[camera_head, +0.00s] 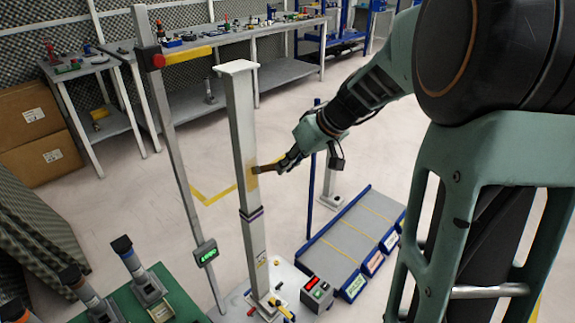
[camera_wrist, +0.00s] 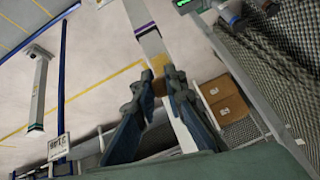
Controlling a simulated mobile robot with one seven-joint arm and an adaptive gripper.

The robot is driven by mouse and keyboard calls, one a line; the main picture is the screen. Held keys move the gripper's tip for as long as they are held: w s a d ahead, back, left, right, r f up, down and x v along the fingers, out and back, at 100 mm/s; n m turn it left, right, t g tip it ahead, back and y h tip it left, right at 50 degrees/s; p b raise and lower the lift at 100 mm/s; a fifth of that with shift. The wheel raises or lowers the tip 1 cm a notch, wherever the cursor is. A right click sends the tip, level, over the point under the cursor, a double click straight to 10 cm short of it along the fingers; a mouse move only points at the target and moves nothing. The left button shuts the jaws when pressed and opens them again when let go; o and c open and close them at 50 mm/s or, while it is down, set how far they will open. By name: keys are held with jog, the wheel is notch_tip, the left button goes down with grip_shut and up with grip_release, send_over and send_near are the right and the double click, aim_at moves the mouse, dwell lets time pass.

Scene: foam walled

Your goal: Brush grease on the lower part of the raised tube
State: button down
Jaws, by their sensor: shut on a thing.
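The raised tube (camera_head: 243,125) is a tall grey square column with a pale cap, standing upright in the middle of the head view. Its lower end meets a dark and purple band (camera_head: 251,214) above a base section. A yellowish-brown patch shows on the tube's lower part, above the band. My gripper (camera_head: 285,166) is at the tube's right side, shut on a brown brush (camera_head: 266,168). The brush tip reaches the tube at the patch and appears to touch it. In the wrist view, the brush (camera_wrist: 160,88) sits between my fingers, in front of the tube (camera_wrist: 153,45).
A thin post with a red button (camera_head: 158,61) and a green display (camera_head: 206,252) stands left of the tube. A blue-edged rack (camera_head: 350,235) is at the right, a control box (camera_head: 317,293) near the base, and a green table (camera_head: 185,300) at front left. Benches line the back.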

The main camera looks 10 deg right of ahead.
jog(key=shift+s+d+b, duration=0.75)
jog(key=shift+s+d, duration=0.15)
jog(key=shift+s, duration=0.3)
jog(key=shift+s+d+b, duration=0.7)
jog(key=shift+s+d, duration=0.2)
jog(key=shift+s, duration=0.4)
jog(key=shift+s+d+b, duration=0.85)
jog(key=shift+s, duration=0.3)
jog(key=shift+w, duration=0.1)
